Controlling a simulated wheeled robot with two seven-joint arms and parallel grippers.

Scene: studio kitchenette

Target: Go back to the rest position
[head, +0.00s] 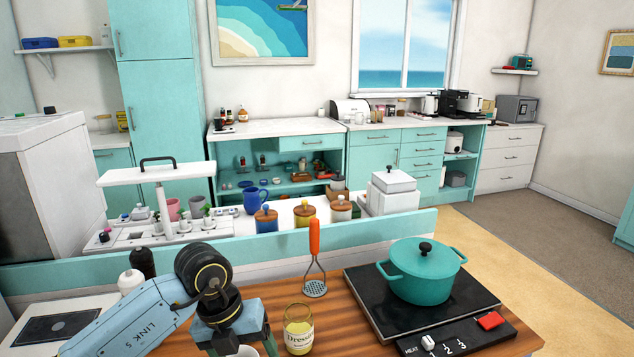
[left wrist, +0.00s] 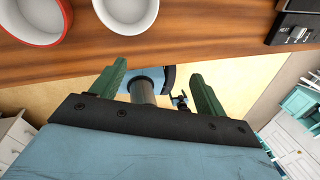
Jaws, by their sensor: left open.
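My left arm comes in from the left in the head view, with its wrist (head: 232,325) low over the front of the wooden counter. The fingertips are hidden or cut off there. In the left wrist view my left gripper (left wrist: 158,75) has its two green fingers spread wide with nothing held between them. It is beside the counter's edge, with floor showing beyond the fingers. My right gripper is in neither view.
The wooden counter (head: 360,327) holds a dressing jar (head: 298,338), an orange-handled masher (head: 315,262) and a teal pot (head: 425,275) on a black hob (head: 365,292). A red-rimmed bowl (left wrist: 38,38) and a white bowl (left wrist: 125,15) lie near the left gripper.

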